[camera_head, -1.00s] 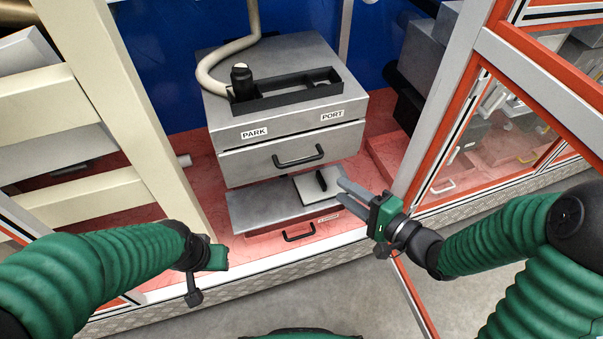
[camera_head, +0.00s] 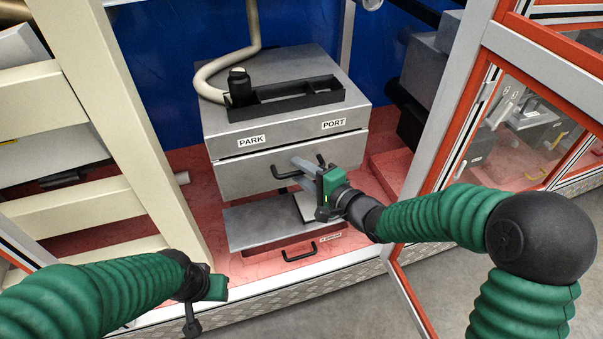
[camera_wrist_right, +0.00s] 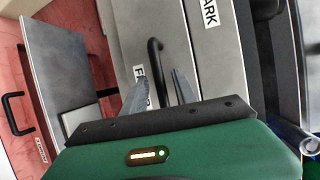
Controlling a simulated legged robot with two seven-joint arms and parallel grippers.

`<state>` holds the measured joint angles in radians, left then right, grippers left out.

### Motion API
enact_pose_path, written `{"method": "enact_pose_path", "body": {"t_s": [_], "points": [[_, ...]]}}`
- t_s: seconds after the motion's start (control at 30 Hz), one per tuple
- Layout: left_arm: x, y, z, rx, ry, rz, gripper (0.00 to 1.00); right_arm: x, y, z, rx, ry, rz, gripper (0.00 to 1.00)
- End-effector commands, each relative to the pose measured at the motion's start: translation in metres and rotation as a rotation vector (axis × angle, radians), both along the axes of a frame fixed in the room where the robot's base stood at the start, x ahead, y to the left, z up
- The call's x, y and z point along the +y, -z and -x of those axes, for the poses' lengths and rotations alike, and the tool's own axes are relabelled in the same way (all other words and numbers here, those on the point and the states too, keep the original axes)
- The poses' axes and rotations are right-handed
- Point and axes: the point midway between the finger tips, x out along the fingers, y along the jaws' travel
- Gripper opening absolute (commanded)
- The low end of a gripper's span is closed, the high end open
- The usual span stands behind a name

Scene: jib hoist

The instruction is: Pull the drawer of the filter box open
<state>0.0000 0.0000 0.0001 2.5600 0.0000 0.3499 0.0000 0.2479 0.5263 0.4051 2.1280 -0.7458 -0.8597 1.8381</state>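The filter box (camera_head: 275,60) is a grey metal cabinet labelled PARK and PORT on its front. Its drawer (camera_head: 240,178) has a grey front and a black bar handle (camera_head: 283,172), and looks shut. In the right wrist view, the handle (camera_wrist_right: 154,62) shows between the two finger lines, and a label starting with F is partly hidden behind a finger. My right gripper (camera_head: 302,164) is open, its fingers at the drawer handle; contact cannot be told. My left gripper (camera_head: 217,287) is low at the left, away from the box, its fingers not clear.
Below the drawer is a lower red-fronted unit with a grey top (camera_head: 262,222) and its own black handle (camera_head: 299,252). A cream ladder-like frame (camera_head: 110,120) stands left. An orange-and-grey framed door (camera_head: 440,140) stands open at right. A hose (camera_head: 205,75) runs over the box top.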

Motion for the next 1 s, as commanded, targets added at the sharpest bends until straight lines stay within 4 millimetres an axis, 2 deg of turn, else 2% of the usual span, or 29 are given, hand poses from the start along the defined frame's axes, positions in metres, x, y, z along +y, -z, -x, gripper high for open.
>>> {"method": "enact_pose_path", "body": {"t_s": [0.03, 0.3, 1.0], "points": [[0.0000, -0.0002, -0.0001, 0.000, 0.000, 0.000, 0.36, -0.0002, -0.0001, 0.0001, 0.000, 0.000, 0.000, 0.34], [0.0000, -0.0001, 0.0000, 0.000, 0.000, 0.000, 0.36, -0.0004, 0.0002, 0.0002, 0.001, 0.000, 0.001, 0.00], [0.0000, 0.0001, 0.0000, 0.000, 0.000, 0.000, 0.36, -0.0006, 0.0024, 0.0007, 0.004, 0.000, 0.002, 0.00]]}}
